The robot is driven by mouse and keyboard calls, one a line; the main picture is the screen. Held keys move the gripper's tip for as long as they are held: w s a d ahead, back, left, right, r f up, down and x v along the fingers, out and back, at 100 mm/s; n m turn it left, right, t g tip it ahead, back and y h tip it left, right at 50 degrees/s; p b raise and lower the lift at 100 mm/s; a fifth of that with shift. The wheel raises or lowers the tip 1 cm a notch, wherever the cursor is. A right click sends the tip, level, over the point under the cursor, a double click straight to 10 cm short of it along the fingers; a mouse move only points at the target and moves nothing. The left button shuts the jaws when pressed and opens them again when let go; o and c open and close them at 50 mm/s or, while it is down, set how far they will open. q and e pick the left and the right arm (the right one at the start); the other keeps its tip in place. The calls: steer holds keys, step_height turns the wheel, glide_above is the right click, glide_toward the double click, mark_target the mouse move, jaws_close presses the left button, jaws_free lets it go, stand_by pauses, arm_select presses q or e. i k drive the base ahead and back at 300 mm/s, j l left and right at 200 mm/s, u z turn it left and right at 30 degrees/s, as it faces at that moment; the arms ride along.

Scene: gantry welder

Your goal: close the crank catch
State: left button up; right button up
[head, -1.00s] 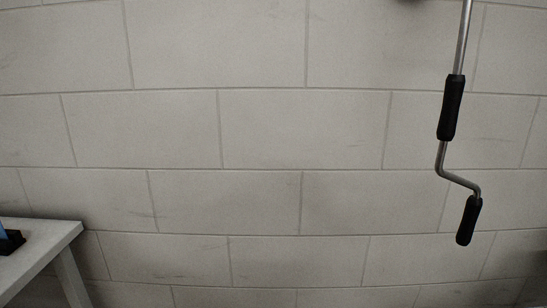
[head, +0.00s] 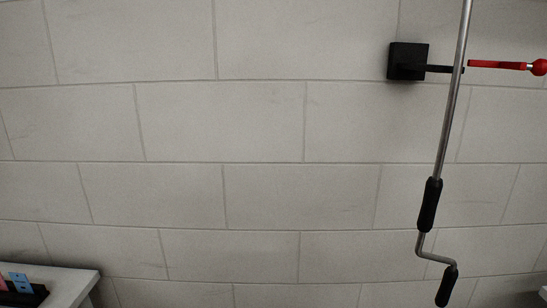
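A long metal crank rod (head: 455,110) hangs down in front of the wall at the right of the head view. It has a black upper grip (head: 430,205), a bend below it and a black lower grip (head: 447,286). A black square wall mount (head: 408,61) has a short black arm reaching right to the rod. A red lever (head: 497,65) with a red ball end (head: 540,67) sticks out to the right of the rod, roughly level; it looks swung away from the rod. Neither of my grippers is in view.
A light table (head: 78,287) stands at the lower left. On it is a black holder (head: 30,296) with blue and pink items. The block wall (head: 260,130) between table and crank is bare.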

mark_target(538, 67)
steer(key=z, duration=1.75)
steer(key=i+l+u, duration=0.15)
steer(key=l+u, duration=0.25)
steer(key=i+l+u, duration=0.15)
steer(key=u, duration=0.25)
steer(key=l+u, duration=0.45)
steer(key=i+j, duration=0.05)
